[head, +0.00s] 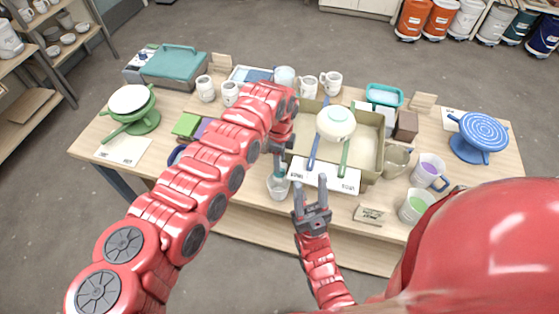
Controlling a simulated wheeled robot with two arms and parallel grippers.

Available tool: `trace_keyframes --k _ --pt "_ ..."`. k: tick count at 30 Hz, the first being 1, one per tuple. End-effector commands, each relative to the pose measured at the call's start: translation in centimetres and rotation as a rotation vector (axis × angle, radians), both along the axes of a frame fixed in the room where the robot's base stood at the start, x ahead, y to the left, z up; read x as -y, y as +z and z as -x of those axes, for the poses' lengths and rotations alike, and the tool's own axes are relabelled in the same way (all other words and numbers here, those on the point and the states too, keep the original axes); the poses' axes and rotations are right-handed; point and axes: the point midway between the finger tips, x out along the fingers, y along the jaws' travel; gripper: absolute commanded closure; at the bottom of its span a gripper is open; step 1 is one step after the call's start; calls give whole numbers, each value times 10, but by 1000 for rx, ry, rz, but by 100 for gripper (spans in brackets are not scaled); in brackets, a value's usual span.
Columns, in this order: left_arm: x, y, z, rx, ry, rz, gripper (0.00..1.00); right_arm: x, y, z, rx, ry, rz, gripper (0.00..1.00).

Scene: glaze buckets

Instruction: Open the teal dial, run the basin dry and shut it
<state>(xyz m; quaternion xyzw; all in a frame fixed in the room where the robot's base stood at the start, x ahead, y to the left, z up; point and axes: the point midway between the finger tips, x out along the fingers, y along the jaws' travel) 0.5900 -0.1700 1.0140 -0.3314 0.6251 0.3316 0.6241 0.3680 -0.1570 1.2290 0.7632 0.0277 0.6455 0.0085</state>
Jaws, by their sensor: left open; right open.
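The beige basin (372,122) stands at the middle of the table. A pale round vessel (336,122) and blue and green handles show in or over it; its liquid level cannot be made out. A small teal part (280,171), apparently the dial, shows at the basin's near left corner, partly hidden by my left gripper. A clear cup (278,188) stands right below it. My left gripper (279,148) is open, pointing down just above the teal part; contact cannot be told. My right gripper (311,187) is open and empty in front of the basin's white labelled front.
Mugs (331,83) stand behind the basin. A jug (396,160), a purple-filled mug (429,172) and a green-filled cup (416,205) crowd its right. A blue turntable (482,133) is far right, a green stand (143,120) far left. The table's (235,198) front left is fairly clear.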

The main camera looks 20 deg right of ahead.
Motion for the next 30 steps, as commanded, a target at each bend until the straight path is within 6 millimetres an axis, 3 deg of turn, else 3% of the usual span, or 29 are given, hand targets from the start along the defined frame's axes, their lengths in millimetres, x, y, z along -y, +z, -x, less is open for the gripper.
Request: trace_keyframes --k 3,9,19,27,30 --pt "1 -18 1 -2 -1 -1 55 0 5 0 0 0 0 54" --pt "0 -34 0 0 1 0 55 0 6 0 0 0 0 54" --pt "0 -37 0 1 1 0 55 0 6 0 0 0 0 54" --pt "0 -37 0 1 1 0 100 0 6 0 0 0 0 54" --pt "0 -37 0 1 1 0 100 0 6 0 0 0 0 54"
